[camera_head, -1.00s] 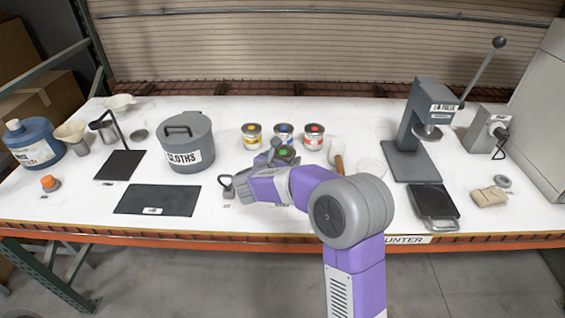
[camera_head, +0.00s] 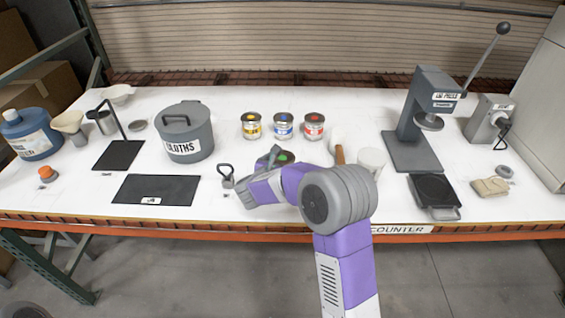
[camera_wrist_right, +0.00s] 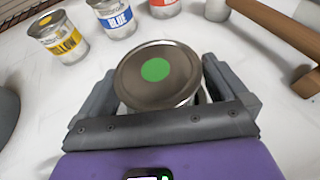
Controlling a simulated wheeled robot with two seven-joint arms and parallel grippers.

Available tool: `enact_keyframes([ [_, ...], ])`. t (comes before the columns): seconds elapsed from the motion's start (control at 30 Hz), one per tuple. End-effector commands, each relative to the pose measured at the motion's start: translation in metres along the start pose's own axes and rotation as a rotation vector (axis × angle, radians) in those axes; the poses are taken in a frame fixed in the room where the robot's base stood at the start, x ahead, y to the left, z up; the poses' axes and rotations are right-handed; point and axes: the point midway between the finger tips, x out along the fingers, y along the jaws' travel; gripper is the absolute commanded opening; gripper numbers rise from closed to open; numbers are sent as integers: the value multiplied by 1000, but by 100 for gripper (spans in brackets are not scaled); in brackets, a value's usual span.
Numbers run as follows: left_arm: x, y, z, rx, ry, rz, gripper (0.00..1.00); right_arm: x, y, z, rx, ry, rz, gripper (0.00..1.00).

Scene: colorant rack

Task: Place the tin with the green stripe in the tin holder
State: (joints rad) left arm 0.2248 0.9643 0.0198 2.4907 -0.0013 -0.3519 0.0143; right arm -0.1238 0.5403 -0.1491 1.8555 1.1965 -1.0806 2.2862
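The tin with the green mark (camera_wrist_right: 157,88) has a grey lid with a round green dot; its side is mostly hidden in the right wrist view. My right gripper (camera_wrist_right: 160,82) has a finger on each side of this tin and appears shut on it. In the head view, the green-dotted lid (camera_head: 284,156) shows at the end of my right arm, nearer than the row of tins. I cannot tell for certain which thing is the tin holder; labels are too small to read. My left gripper is not in view.
Yellow (camera_head: 251,127), blue (camera_head: 283,127) and red (camera_head: 314,127) tins stand behind my right gripper. A wooden-handled tool (camera_head: 340,155) and white cup (camera_head: 372,163) are to its right. A handled grey item (camera_head: 227,177), black mat (camera_head: 155,191) and cloths bin (camera_head: 187,133) are to its left.

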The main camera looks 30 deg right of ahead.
Motion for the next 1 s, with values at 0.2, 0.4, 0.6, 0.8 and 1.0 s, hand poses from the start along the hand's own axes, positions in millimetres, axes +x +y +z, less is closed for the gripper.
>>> enact_keyframes([
  [0.2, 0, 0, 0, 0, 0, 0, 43, -1, 0, 0, 0, 0, 1, 100],
  [0.4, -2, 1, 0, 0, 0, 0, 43, -22, 1, 1, 2, 1, 4, 100],
  [0.6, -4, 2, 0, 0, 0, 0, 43, -66, 1, 1, 0, 0, 5, 100],
  [0.8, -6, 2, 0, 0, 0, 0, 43, -102, 1, 1, 1, 0, 4, 100],
  [1.0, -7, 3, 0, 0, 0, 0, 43, -119, 0, 0, 0, 1, 2, 100],
])
